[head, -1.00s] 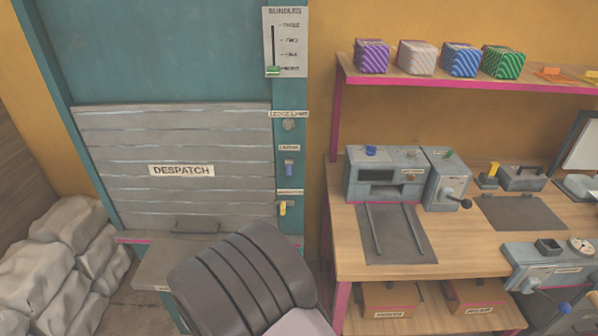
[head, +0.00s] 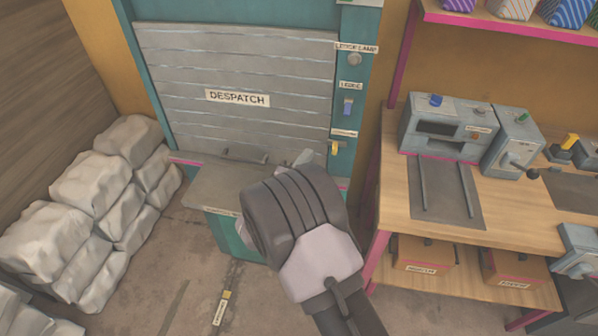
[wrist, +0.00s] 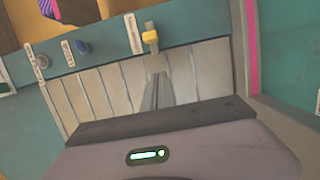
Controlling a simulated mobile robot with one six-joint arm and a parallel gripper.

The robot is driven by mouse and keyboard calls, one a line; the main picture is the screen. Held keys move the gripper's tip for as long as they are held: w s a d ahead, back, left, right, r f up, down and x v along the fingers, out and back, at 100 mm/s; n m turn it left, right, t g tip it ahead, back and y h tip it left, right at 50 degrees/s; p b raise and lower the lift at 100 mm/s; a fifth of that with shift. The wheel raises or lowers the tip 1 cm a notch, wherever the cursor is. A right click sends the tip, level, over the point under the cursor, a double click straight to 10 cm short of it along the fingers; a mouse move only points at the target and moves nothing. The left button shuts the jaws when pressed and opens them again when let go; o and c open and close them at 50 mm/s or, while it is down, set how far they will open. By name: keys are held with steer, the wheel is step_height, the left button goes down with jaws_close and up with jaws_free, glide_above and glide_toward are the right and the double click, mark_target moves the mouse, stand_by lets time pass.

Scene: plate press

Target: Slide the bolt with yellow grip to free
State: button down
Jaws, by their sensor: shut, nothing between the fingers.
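A small bolt with a yellow grip (head: 334,148) is mounted on the teal door post, below the blue switch and right of the grey shutter. In the wrist view the yellow grip (wrist: 150,38) is close beyond the fingertips, beside a small white label too blurred to read. My gripper (head: 305,156) is shut and empty, left of and slightly below the bolt in the head view. In the wrist view my gripper (wrist: 157,62) has its fingertips just under the yellow grip in the picture; whether they touch it I cannot tell.
The grey DESPATCH shutter (head: 180,75) stands above a ledge (head: 215,185). A blue switch (head: 348,106) and lamp (head: 354,60) are above the bolt. A small yellow piece (head: 226,294) is on the floor. Grey sacks (head: 90,185) are left, a workbench (head: 400,200) right.

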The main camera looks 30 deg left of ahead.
mark_target(344, 146)
steer(key=w+d+b, duration=0.1)
steer(key=w+d, duration=0.2)
steer(key=shift+d, duration=0.45)
steer(key=shift+w+d, duration=0.25)
steer(key=shift+d, duration=0.7)
steer(key=shift+w+d, duration=0.25)
steer(key=shift+d, duration=0.65)
